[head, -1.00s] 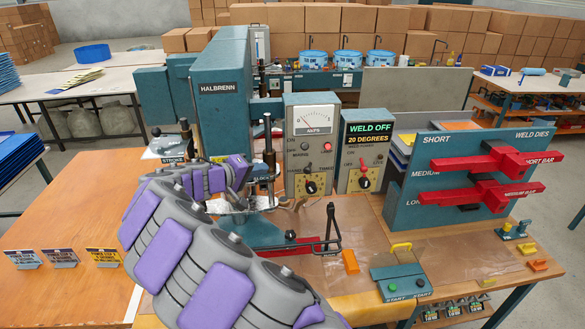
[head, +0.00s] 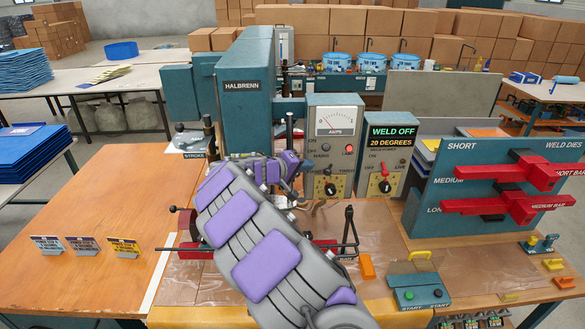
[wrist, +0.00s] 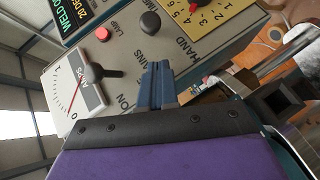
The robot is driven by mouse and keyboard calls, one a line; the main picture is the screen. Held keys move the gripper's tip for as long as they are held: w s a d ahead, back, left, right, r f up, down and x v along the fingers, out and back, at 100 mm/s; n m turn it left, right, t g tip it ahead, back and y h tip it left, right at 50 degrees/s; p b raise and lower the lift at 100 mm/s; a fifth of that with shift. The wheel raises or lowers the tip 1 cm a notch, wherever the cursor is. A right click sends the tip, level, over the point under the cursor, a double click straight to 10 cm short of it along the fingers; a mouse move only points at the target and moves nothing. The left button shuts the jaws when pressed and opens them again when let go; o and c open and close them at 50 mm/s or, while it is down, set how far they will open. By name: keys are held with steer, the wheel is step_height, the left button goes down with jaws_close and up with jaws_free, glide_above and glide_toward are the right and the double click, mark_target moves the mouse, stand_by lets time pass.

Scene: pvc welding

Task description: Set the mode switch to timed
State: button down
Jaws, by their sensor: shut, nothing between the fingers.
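The mode switch (wrist: 150,22) is a small black knob on the grey control panel, near the printed word HAND in the wrist view. Its pointing direction is not clear. My gripper (wrist: 157,66) is shut and empty, its blue-grey fingertips in front of the panel below the knob in the picture, apart from it. The fingers partly cover the word MAINS. In the head view, the AMPS control box (head: 334,118) stands just right of my arm's end, and the switch is too small there to read.
Near the switch are a red lamp (wrist: 103,34), another black switch (wrist: 98,73) by the meter and a yellow numbered dial (wrist: 195,15). The WELD OFF box (head: 389,150) stands to the right. The welding press (head: 248,110) is behind my arm.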

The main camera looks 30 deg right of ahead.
mark_target(325, 171)
steer(key=shift+s+d+f, duration=0.35)
steer(key=shift+s+d, duration=0.2)
steer(key=shift+s+d+f, duration=0.35)
steer(key=shift+s+d, duration=0.2)
steer(key=shift+s+b, duration=0.1)
steer(key=shift+b, duration=0.35)
steer(key=shift+s+n+t+b, duration=0.2)
steer(key=shift+n+t+b, duration=0.2)
steer(key=shift+t, duration=0.1)
steer(key=shift+s+d+n+t+y+b, duration=0.2)
steer(key=shift+s+n+t+y+b, duration=0.35)
steer(key=shift+n+t+b, duration=0.85)
